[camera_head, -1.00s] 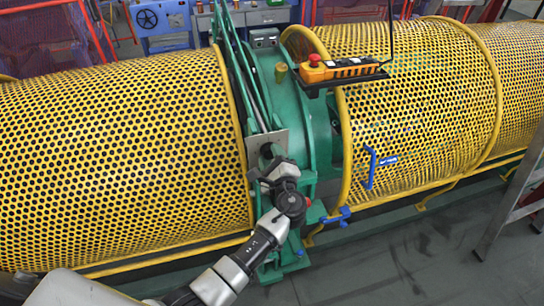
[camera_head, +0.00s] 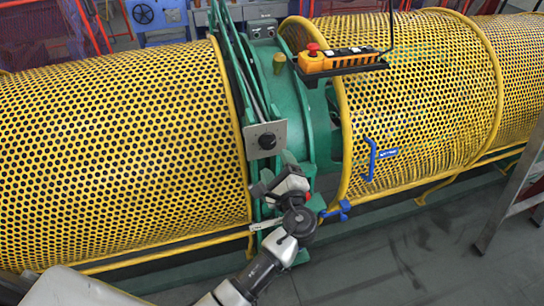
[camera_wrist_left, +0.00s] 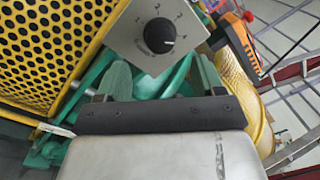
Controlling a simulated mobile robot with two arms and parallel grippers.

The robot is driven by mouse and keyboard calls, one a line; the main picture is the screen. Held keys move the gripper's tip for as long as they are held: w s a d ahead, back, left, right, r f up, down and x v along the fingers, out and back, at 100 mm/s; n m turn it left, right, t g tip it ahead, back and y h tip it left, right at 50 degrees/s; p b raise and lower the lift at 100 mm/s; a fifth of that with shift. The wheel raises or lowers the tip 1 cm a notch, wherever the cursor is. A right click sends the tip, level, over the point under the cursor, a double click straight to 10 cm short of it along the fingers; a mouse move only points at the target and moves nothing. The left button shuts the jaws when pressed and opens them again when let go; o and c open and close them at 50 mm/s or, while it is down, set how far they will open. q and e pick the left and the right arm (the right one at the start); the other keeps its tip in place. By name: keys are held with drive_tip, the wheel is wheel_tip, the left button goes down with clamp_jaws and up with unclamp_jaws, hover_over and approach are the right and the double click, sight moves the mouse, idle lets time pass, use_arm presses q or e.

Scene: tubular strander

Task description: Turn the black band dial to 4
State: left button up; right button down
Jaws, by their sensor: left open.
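The black band dial (camera_head: 267,141) is a round knob on a square grey plate (camera_head: 252,132), fixed to the green machine frame. In the left wrist view the dial (camera_wrist_left: 159,35) shows near the top, with a short white mark at its right side. Small figures stand around it on the plate (camera_wrist_left: 125,35), too small to read surely. My left gripper (camera_head: 263,194) is below the dial in the head view, apart from it. In the left wrist view its two fingers (camera_wrist_left: 162,78) are spread, with nothing between them. My right gripper is not in view.
Yellow perforated guards (camera_head: 120,150) flank the green frame (camera_head: 285,95). An orange control box (camera_head: 338,61) with a red button hangs at the upper right of the dial. Blue handles (camera_head: 370,160) sit on the right guard. A metal ladder-like frame (camera_head: 512,195) stands at the right.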

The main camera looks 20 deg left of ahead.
use_arm(q)
drive_tip(key=b+v, duration=0.1)
drive_tip(key=v, duration=0.3)
idle(0.4)
wheel_tip(320, 180, down, 22)
drive_tip(key=s+g+h+b, duration=0.1)
drive_tip(key=s+g+h, duration=0.2)
drive_tip(key=g+h, duration=0.15)
drive_tip(key=s+a+f+n+g+h+b, duration=0.1)
drive_tip(key=s+a+f+n+g, duration=0.1)
drive_tip(key=s+f, duration=0.45)
drive_tip(key=s+a+f+n+g+h, duration=0.1)
drive_tip(key=s+f+g+h, duration=0.15)
drive_tip(key=f, duration=0.75)
drive_tip(key=s+a+f+n+g, duration=0.2)
drive_tip(key=s+a+f+n, duration=0.1)
drive_tip(key=s, duration=0.7)
drive_tip(key=s+a+f+n+g+h+b, duration=0.1)
drive_tip(key=s+a+f+n+g, duration=0.1)
drive_tip(key=s+f+n, duration=0.4)
drive_tip(key=s+a+f+n+g+h+b, duration=0.1)
drive_tip(key=s+a+f+n, duration=0.3)
drive_tip(key=s+f, duration=0.4)
drive_tip(key=s, duration=0.6)
drive_tip(key=shift+s+f+n+g, duration=0.15)
drive_tip(key=shift+s+n+g, duration=0.15)
drive_tip(key=shift+g, duration=0.1)
